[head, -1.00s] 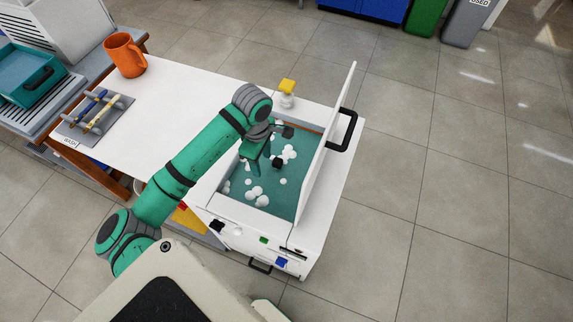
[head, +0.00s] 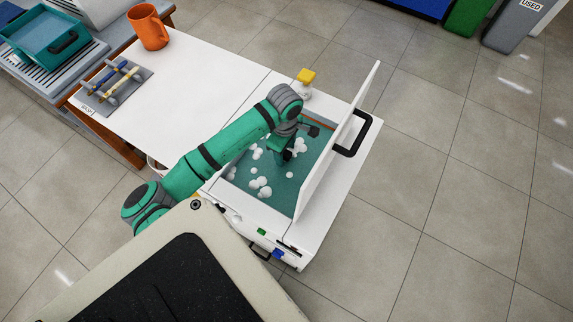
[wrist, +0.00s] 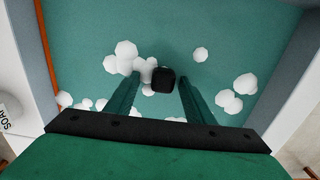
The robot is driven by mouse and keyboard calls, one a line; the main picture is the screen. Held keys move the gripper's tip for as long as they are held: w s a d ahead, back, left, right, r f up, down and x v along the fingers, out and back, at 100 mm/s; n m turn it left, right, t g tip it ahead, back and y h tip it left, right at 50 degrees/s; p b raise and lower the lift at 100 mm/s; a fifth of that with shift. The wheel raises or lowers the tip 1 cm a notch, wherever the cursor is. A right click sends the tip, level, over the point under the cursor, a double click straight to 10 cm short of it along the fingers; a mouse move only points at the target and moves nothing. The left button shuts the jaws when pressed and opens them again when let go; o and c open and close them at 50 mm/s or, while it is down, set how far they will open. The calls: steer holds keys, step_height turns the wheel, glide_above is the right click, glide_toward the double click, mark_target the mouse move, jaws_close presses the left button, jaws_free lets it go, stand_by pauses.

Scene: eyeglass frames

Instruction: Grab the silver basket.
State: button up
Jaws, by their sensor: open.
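No silver basket can be made out in either view. A black knob or handle (wrist: 163,80) stands up among white foam in the teal-coloured basin (head: 284,191); the black piece also shows in the head view (head: 288,154), partly hidden by my gripper. What lies under it is hidden. My gripper (wrist: 158,84) is open, its two green fingers on either side of the black piece in the wrist view, with visible gaps. In the head view my gripper (head: 279,148) is inside the open basin.
The basin's white lid (head: 337,145) stands open at the right, with a black handle. A yellow-topped soap bottle (head: 306,77) stands behind the basin. The white counter (head: 195,80) at left is mostly clear, with an orange mug (head: 148,28) and a glasses rack (head: 118,88).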

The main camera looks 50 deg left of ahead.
steer(key=f, duration=0.4)
steer(key=shift+d, duration=0.35)
jaws_close()
steer(key=shift+r, duration=0.1)
step_height(320, 180, up, 18)
stand_by(0.4)
